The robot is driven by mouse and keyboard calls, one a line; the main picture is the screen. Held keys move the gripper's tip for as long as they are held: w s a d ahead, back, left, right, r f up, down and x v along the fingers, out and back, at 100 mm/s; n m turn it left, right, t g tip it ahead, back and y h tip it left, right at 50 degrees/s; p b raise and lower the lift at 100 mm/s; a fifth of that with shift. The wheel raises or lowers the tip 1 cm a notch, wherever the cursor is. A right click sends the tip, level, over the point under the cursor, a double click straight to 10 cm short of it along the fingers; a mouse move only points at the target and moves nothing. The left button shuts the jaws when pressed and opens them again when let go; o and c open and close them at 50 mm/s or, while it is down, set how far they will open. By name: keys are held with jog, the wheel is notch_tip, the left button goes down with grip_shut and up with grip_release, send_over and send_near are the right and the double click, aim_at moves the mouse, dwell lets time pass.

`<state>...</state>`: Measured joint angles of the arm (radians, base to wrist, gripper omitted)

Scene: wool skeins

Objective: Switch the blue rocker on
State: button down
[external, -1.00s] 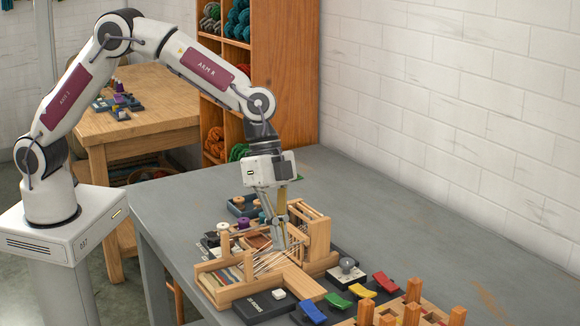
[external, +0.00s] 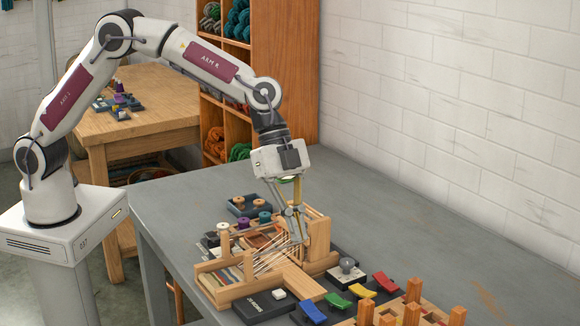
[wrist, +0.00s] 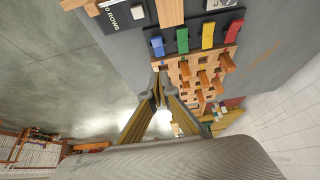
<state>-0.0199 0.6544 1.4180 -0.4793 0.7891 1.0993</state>
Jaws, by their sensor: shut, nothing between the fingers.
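The blue rocker (external: 313,311) is at the left end of a row of coloured rockers on a dark panel. In the wrist view the blue rocker (wrist: 157,45) is just beyond and above my fingertips, with a gap between. Whether it is on or off I cannot tell. My gripper (external: 296,238) is over the small wooden loom (external: 318,238), to the upper left of the rockers in the external view. In the wrist view my gripper (wrist: 158,76) has its fingertips together and holds nothing.
Green (external: 338,300), yellow (external: 362,291) and red (external: 387,283) rockers stand close beside the blue one. A pegged wooden board (external: 435,312) lies to the right. A black box with a white button (external: 265,306) is to the left. The grey table is clear toward the wall.

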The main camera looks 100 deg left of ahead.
jog(key=shift+f, duration=0.15)
send_over(307, 304)
notch_tip(307, 304, down, 8)
jog(key=shift+d+f, duration=0.1)
jog(key=f, duration=0.2)
jog(key=shift+s+a+f, duration=0.1)
jog(key=shift+a+f, duration=0.1)
jog(key=shift+f, duration=0.15)
jog(key=shift+s+a+f, duration=0.15)
jog(key=shift+f, duration=0.6)
jog(key=shift+s+a+f, duration=0.25)
jog(key=shift+s+f, duration=0.05)
jog(key=shift+f, duration=0.3)
jog(key=shift+r, duration=0.1)
jog(key=shift+w+r, duration=0.1)
jog(key=shift+r, duration=0.7)
